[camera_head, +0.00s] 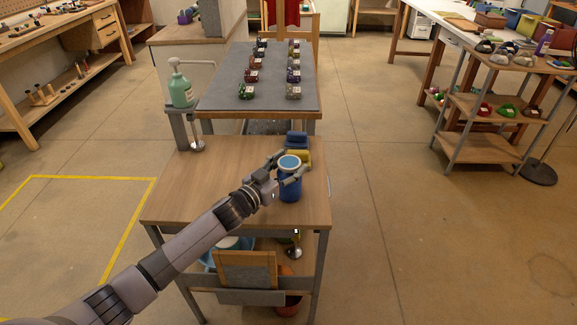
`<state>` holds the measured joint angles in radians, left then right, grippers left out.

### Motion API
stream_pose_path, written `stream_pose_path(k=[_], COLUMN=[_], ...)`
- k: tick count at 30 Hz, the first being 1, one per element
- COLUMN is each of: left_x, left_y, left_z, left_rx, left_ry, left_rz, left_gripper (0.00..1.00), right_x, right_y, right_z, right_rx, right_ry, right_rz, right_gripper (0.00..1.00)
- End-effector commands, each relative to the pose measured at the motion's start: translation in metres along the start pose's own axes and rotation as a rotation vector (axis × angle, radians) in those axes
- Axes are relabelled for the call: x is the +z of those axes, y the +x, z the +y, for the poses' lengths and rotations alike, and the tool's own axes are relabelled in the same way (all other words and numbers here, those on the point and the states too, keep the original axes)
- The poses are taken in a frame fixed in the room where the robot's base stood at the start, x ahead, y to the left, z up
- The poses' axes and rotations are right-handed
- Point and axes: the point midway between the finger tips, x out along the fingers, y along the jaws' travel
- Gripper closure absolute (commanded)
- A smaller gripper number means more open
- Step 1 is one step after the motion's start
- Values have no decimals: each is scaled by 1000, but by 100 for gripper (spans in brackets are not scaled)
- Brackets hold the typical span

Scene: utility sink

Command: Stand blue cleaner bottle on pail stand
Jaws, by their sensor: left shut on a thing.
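The blue cleaner bottle (290,188), with a pale blue round top, is upright at the right side of a wooden-topped stand (190,185). My left gripper (289,172) reaches in from the lower left and is shut around the bottle's upper part. The bottle's base is close to the wooden top; I cannot tell whether it touches. I cannot tell for sure which stand is the pail stand; a pale blue pail-like container (210,259) sits under this wooden top, partly hidden by my arm. My right gripper is not in view.
Blue and yellow items (297,138) stand just behind the bottle. A green pump bottle (180,90) stands at the back left. A grey-topped table (272,85) with several small objects lies beyond. A shelf rack (487,107) is at right. The wooden top's left part is clear.

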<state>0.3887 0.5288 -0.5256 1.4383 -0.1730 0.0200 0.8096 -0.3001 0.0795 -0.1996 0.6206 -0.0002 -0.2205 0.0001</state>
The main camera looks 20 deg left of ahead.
Motion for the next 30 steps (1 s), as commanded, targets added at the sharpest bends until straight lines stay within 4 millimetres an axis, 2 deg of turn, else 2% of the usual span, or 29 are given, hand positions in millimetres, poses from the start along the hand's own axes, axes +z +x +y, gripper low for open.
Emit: stream_pose_path(k=[6, 7, 15, 26, 30], left_x=[2, 3, 3, -1, 2], left_y=[0, 0, 0, 0, -15], left_z=[0, 0, 0, 0, -1], left_rx=[0, -1, -1, 0, -1], left_ry=[-1, -1, 0, 1, -1], left_rz=[3, -1, -1, 0, -3], left_gripper=[100, 44, 26, 25, 25], right_x=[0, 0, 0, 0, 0], right_y=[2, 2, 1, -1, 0], right_z=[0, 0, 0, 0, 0], right_rx=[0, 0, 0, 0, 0], right_ry=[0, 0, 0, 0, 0], right_rz=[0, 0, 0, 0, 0], right_gripper=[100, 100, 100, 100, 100])
